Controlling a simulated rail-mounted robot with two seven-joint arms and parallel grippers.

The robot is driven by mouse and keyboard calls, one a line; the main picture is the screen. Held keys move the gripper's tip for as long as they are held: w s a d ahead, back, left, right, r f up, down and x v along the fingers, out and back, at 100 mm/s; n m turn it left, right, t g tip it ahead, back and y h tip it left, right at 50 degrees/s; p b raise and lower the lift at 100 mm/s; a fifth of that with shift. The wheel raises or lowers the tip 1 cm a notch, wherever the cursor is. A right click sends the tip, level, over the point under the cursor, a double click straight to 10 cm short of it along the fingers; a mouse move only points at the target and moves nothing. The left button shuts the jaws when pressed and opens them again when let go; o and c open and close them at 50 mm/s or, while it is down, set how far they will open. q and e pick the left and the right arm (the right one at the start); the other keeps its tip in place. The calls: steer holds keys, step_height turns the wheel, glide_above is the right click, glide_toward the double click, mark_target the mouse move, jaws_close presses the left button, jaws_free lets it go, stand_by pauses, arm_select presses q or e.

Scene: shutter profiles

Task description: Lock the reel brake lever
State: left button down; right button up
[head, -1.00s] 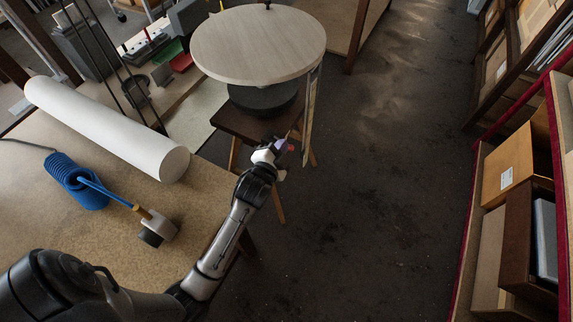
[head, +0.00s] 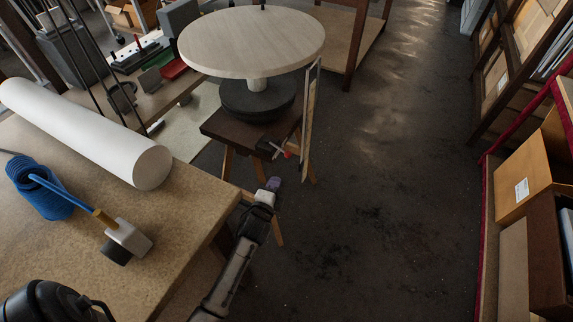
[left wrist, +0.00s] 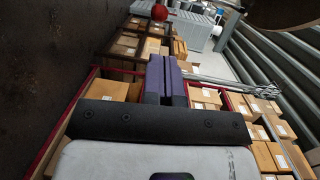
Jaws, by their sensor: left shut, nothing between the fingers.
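The reel is a round pale wooden disc (head: 252,42) on a black round base (head: 258,102), set on a dark wooden stand (head: 235,128). A red rounded thing (left wrist: 158,12), likely the lever's end, shows at the top of the left wrist view. My left gripper (head: 272,184) is below the lever and apart from it. Its purple-grey fingers (left wrist: 166,70) are shut with nothing between them. My right gripper is not in view.
A workbench (head: 190,230) on the left holds a white roll (head: 85,130) and a blue coiled hose (head: 45,190) with a grey-and-black tool (head: 125,242). Shelves with boxes (head: 525,175) stand at the right. The dark floor (head: 385,200) between is clear.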

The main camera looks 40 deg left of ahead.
mark_target(277, 147)
arm_select(q)
steer(key=shift+s, duration=0.1)
steer(key=b+x, duration=0.3)
steer(key=x, duration=0.7)
stand_by(0.3)
steer(key=shift+a, duration=0.1)
